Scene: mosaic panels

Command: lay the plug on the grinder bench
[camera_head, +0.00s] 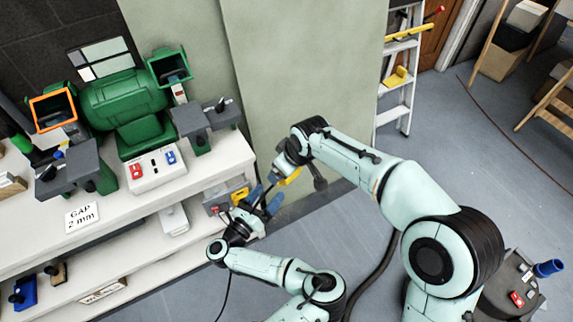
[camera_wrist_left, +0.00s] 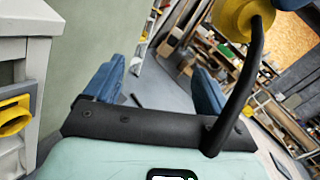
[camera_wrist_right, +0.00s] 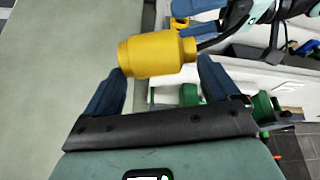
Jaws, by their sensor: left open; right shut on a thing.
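The yellow plug (camera_wrist_right: 155,54) is held between the blue fingers of my right gripper (camera_wrist_right: 160,75). In the head view the plug (camera_head: 291,177) shows small, off the right end of the bench, partly hidden by the right wrist. In the left wrist view the plug (camera_wrist_left: 240,17) is at the top right, with a thick black cable running down from it. My left gripper (camera_head: 266,198) is open and empty, just below the plug. The grinder bench (camera_head: 226,152) is white and stands at the left, with a green grinder (camera_head: 122,100) on top.
A yellow socket (camera_head: 240,195) is on the bench's end, beside my left gripper; it also shows in the left wrist view (camera_wrist_left: 14,116). A gap sign (camera_head: 82,217) and switch box (camera_head: 156,171) sit on the bench top. A ladder (camera_head: 398,85) stands behind. The front right corner of the bench top is bare.

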